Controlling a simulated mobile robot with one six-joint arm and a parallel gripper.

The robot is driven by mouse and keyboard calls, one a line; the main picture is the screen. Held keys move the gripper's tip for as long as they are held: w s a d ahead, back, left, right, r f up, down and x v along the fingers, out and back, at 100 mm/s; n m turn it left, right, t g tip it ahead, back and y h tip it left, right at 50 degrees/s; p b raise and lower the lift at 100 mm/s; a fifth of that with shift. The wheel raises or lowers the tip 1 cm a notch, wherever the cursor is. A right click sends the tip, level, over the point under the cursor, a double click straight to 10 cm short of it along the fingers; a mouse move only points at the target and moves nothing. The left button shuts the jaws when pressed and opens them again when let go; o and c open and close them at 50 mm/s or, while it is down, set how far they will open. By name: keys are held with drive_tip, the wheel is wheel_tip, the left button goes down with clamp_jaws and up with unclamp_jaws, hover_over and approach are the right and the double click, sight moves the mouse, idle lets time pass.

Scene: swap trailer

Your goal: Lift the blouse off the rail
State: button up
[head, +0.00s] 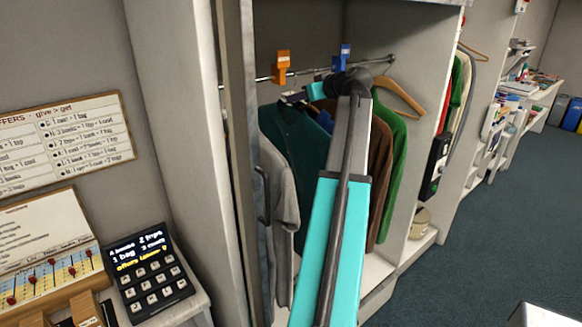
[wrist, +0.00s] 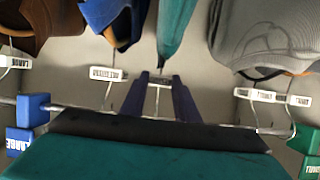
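Several garments hang on the metal rail (head: 262,78) in the open wardrobe. No label names the blouse legibly. A dark teal garment (head: 285,133), possibly the blouse, hangs between a grey short-sleeved top (head: 280,172) and the brown and green ones. In the wrist view, a teal garment (wrist: 174,28) hangs straight beyond my gripper (wrist: 160,80). My gripper is at the rail, its two dark fingers apart on either side of a thin hanger hook and white tag. I see no firm grip. In the head view my arm hides part of the rail and clothes.
Orange (head: 282,66) and blue (head: 344,56) markers sit on the rail. Brown (head: 380,170) and green (head: 393,150) garments hang right of my arm. The wardrobe's left upright is close by. A keypad (head: 148,275) stands at lower left; open carpet lies right.

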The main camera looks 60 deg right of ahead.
drive_tip(key=p+x, duration=0.2)
drive_tip(key=x, duration=0.1)
drive_tip(key=shift+w+r, duration=0.15)
drive_tip(key=shift+w, duration=0.1)
drive_tip(key=shift+w+d+f, duration=0.2)
drive_tip(key=shift+w+f, duration=0.15)
drive_tip(key=shift+w, duration=0.15)
clamp_jaws()
idle(1.3)
